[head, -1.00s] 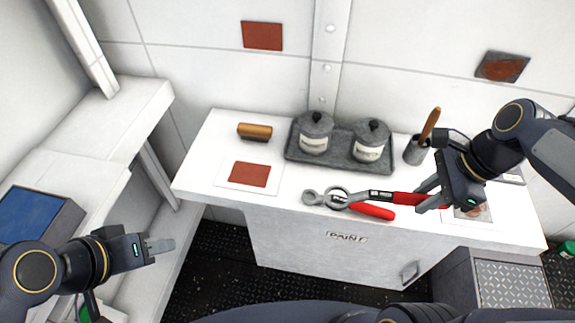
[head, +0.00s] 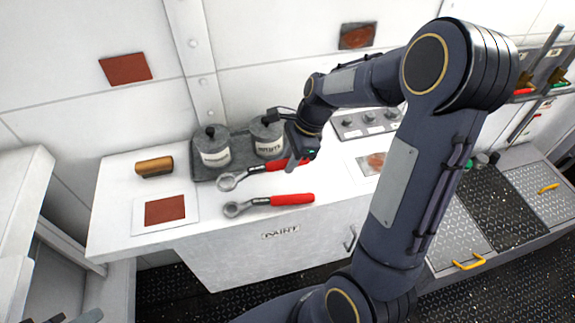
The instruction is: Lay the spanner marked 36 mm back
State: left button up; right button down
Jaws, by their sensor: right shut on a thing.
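My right gripper (head: 299,161) is shut on the red handle of a spanner (head: 284,165). The grey ring end of this spanner points left, close to the front edge of the dark tray. I cannot tell whether it touches the counter. A second red-handled spanner (head: 291,200) lies on the white counter (head: 205,229) nearer the front, apart from the held one, its ring end also to the left. Size marks are too small to read. The tip of my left gripper (head: 85,316) just shows at the bottom left; its jaws are mostly cut off.
The dark tray (head: 206,171) carries two lidded grey pots. A brush (head: 154,167) and a card with a rust-red patch (head: 165,210) are at the left. A grey panel with knobs (head: 366,123) is right of my gripper. The counter's front strip is clear.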

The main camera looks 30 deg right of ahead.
jog(key=shift+w+f, duration=0.2)
jog(key=shift+f, duration=0.05)
jog(key=shift+w+f, duration=0.2)
jog(key=shift+f, duration=1.5)
jog(key=c, duration=1.2)
grip_release()
jog(key=shift+f, duration=0.15)
